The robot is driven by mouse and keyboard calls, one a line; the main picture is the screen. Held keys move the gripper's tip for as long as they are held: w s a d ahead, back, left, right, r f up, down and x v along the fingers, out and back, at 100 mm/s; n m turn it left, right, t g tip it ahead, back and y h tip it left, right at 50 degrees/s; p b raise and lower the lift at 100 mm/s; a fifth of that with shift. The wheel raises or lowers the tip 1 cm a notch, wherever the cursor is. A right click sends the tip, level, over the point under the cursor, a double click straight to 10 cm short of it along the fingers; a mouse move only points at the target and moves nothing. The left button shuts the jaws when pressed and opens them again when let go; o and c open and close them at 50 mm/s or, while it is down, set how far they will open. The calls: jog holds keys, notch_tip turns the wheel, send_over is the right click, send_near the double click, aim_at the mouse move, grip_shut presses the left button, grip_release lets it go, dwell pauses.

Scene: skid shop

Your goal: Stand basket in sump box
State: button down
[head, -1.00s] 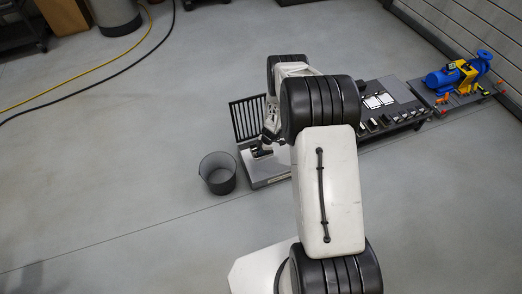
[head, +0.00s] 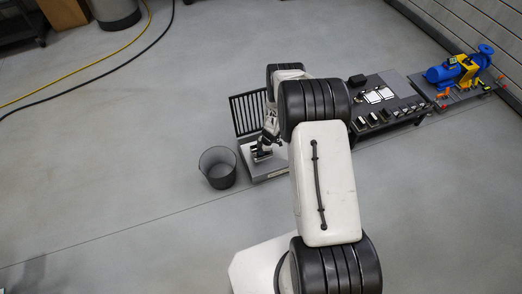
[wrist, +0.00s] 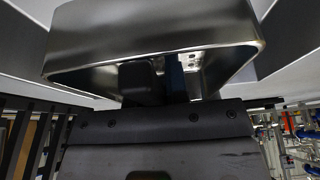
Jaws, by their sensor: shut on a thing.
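In the wrist view a shiny dark metal basket (wrist: 150,28), box-shaped with rounded corners and a bright rim, fills the top. Small holes show on its inner wall. My gripper (wrist: 160,85) is shut on it; one dark finger shows just inside the rim and the exact grip is partly hidden. In the head view my gripper (head: 264,150) is small and low over a grey box-like base (head: 268,170), which may be the sump box. My arm hides its right side. I cannot tell whether the basket is inside the box or above it.
A black slatted rack (head: 246,113) stands behind the grey base. A round grey bin (head: 218,170) stands on the floor just left of it. A dark bench (head: 403,97) with several small parts and a blue pump (head: 443,75) are at right.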

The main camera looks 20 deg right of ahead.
jog(key=shift+f, duration=1.8)
jog(key=shift+f, duration=0.85)
dwell(1.1)
jog(key=c, duration=0.6)
grip_release()
jog(key=shift+o, duration=0.2)
jog(key=shift+r, duration=0.15)
jog(key=shift+r, duration=3.85)
